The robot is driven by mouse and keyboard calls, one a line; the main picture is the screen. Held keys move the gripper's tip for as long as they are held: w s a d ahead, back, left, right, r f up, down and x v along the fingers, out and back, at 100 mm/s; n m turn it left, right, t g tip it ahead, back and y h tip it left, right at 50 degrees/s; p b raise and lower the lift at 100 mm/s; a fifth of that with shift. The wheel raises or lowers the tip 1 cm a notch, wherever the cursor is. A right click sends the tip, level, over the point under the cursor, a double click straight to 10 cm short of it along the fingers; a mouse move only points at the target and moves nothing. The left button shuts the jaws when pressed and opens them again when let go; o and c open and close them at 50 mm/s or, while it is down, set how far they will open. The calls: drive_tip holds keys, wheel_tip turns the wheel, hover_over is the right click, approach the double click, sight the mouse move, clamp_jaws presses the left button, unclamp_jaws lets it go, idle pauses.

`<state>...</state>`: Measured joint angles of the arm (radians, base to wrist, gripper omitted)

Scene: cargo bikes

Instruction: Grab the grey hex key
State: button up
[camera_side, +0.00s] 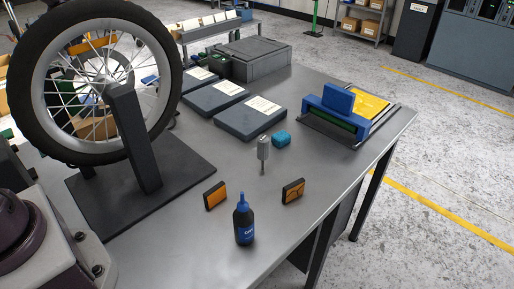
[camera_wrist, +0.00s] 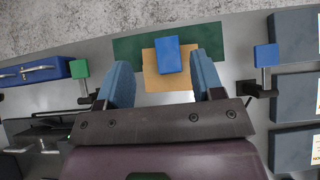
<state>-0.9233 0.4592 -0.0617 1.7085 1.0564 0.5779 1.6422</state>
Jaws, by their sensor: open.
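In the side view, a small grey upright piece (camera_side: 263,149) with a ribbed top and a thin shaft stands mid-table. It may be the grey hex key, but its shape is too small to be sure. I cannot make out a grey hex key for certain in the wrist view. My gripper (camera_wrist: 163,76) shows in the wrist view with its two blue fingers wide apart and nothing held. Beyond the fingertips are a blue block (camera_wrist: 171,55), a tan plate (camera_wrist: 152,74) and a green board (camera_wrist: 128,48). My gripper is not seen in the side view.
Near the grey piece are a teal block (camera_side: 281,139), two orange reflectors (camera_side: 215,195) (camera_side: 293,191) and a dark bottle (camera_side: 244,222). A wheel on a stand (camera_side: 140,140) fills the left. Dark boxes (camera_side: 250,118) lie behind. The front right tabletop is mostly clear.

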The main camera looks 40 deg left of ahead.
wheel_tip(320, 180, up, 17)
drive_tip(key=m+t+h, duration=0.6)
drive_tip(key=m+h, duration=0.1)
drive_tip(key=m, duration=0.7)
hover_over(261, 139)
drive_tip(key=s+d, duration=0.3)
drive_tip(key=s, duration=0.2)
drive_tip(key=shift+n, duration=0.3)
drive_tip(key=w+a+f, duration=0.1)
drive_tip(key=f, duration=1)
drive_tip(key=w+f, duration=0.1)
drive_tip(key=f, duration=1.1)
drive_tip(key=w+a+f, duration=0.1)
drive_tip(key=f, duration=1)
drive_tip(key=shift+w+a+f, duration=0.3)
drive_tip(key=shift+w+f, duration=0.1)
drive_tip(key=x, duration=0.5)
drive_tip(key=shift+w+f, duration=0.15)
drive_tip(key=shift+f, duration=0.1)
